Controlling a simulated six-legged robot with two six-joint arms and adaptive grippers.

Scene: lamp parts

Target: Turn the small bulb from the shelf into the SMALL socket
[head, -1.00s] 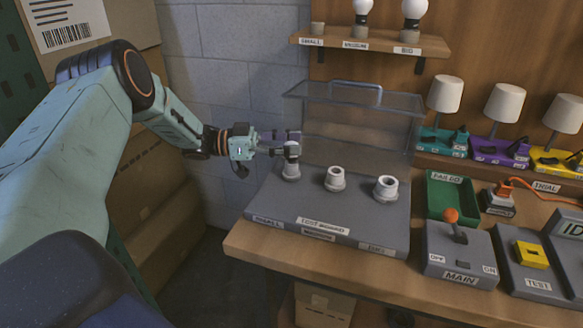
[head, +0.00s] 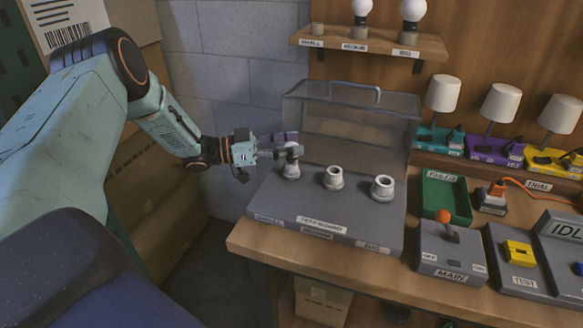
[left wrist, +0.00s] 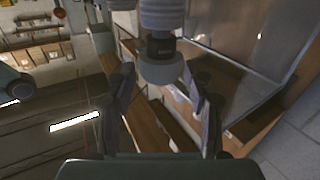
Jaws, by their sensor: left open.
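The test board (head: 270,217) is grey, with three pale sockets in a row. The small socket (head: 291,172) is leftmost, next to the medium (head: 333,178) and big (head: 382,188) sockets. My left gripper (head: 292,147) is open, with its fingers at the top of the small socket. My right gripper is out of view.
The shelf (head: 430,46) has an empty small holder (head: 318,29) and two bulbs on the others. A clear cover (head: 350,120) stands behind the sockets. The failed tray (head: 445,200), main switch box (head: 452,250) and three lamps are to the right.

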